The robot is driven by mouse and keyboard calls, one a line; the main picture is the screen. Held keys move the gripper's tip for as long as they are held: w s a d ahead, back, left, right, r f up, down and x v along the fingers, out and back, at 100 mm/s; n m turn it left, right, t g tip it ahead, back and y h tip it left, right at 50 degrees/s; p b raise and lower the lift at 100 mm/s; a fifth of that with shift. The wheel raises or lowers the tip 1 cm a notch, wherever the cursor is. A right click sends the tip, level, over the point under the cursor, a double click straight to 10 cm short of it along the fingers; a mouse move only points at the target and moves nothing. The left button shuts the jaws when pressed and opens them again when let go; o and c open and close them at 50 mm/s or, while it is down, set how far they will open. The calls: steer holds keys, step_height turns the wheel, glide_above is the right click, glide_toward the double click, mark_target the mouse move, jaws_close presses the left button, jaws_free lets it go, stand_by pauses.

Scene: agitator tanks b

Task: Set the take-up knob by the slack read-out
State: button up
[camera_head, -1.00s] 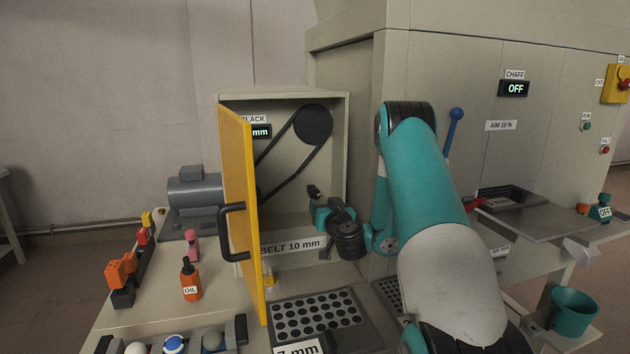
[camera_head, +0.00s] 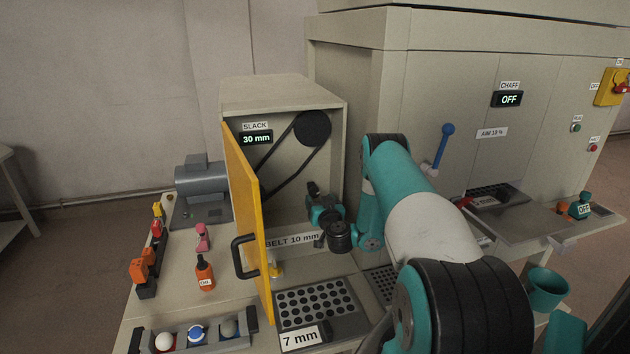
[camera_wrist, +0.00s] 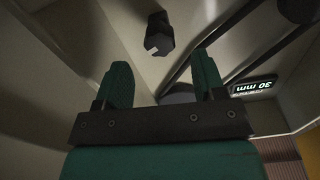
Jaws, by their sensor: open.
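The slack read-out (camera_head: 256,138) inside the open cabinet shows 30 mm under a SLACK label. It also shows upside down in the wrist view (camera_wrist: 252,86). A dark knob (camera_wrist: 159,36), which looks like the take-up knob, sticks out from the cabinet's back wall, with a notched end. It also shows in the head view (camera_head: 313,187), just beyond my gripper. My gripper (camera_wrist: 161,76) is open and empty, its two fingers pointing toward the knob. The knob lies ahead of the fingertips, in line with the gap between them, and looks apart from them.
The yellow cabinet door (camera_head: 249,220) stands open left of my gripper. A belt (camera_head: 283,155) runs to a dark pulley (camera_head: 313,128) above. A BELT 10 mm label (camera_head: 292,241) is on the cabinet front. A perforated plate (camera_head: 315,301) and a 7 mm sign (camera_head: 302,338) lie below.

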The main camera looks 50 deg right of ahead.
mark_target(316, 194)
steer(key=shift+p+x, duration=1.3)
steer(key=shift+x, duration=0.9)
steer(key=shift+w+d, duration=0.35)
steer(key=shift+w, duration=0.15)
steer(key=c, duration=0.9)
